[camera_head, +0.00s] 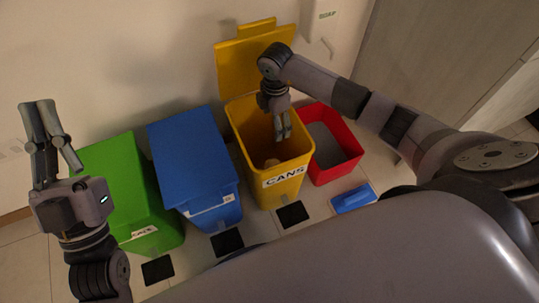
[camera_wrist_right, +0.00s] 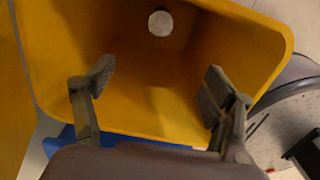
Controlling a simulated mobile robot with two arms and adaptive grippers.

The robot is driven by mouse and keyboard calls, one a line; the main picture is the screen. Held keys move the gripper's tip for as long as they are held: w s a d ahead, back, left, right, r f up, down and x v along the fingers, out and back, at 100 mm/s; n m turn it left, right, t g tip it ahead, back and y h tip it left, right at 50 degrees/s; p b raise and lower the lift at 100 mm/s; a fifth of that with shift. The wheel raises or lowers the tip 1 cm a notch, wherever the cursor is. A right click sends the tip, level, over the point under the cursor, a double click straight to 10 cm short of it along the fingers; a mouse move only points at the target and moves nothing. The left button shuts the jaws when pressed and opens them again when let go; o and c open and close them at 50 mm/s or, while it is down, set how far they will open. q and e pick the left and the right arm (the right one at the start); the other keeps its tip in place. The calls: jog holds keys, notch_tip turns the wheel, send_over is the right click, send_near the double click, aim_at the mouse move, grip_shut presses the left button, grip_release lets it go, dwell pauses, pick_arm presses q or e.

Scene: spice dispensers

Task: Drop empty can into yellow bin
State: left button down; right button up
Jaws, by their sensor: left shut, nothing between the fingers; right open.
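The yellow bin (camera_head: 282,185), labelled CANS, stands with its lid (camera_head: 250,55) raised against the wall. My right gripper (camera_head: 283,125) reaches down into the bin's mouth. In the right wrist view the right gripper (camera_wrist_right: 160,78) is open, with nothing between its fingers. A pale round can end (camera_wrist_right: 160,23) shows inside the yellow bin (camera_wrist_right: 150,110), beyond the fingers and apart from them. My left gripper (camera_head: 48,125) is raised at the far left, shut and empty.
A closed blue bin (camera_head: 190,155) and a closed green bin (camera_head: 115,180) stand left of the yellow one. An open red bin (camera_head: 345,165) is to its right. A blue object (camera_head: 353,198) lies on the floor. A white dispenser (camera_head: 320,20) hangs on the wall.

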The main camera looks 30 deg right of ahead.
jog(key=shift+r, duration=0.1)
notch_tip(320, 180, up, 12)
dwell(0.5)
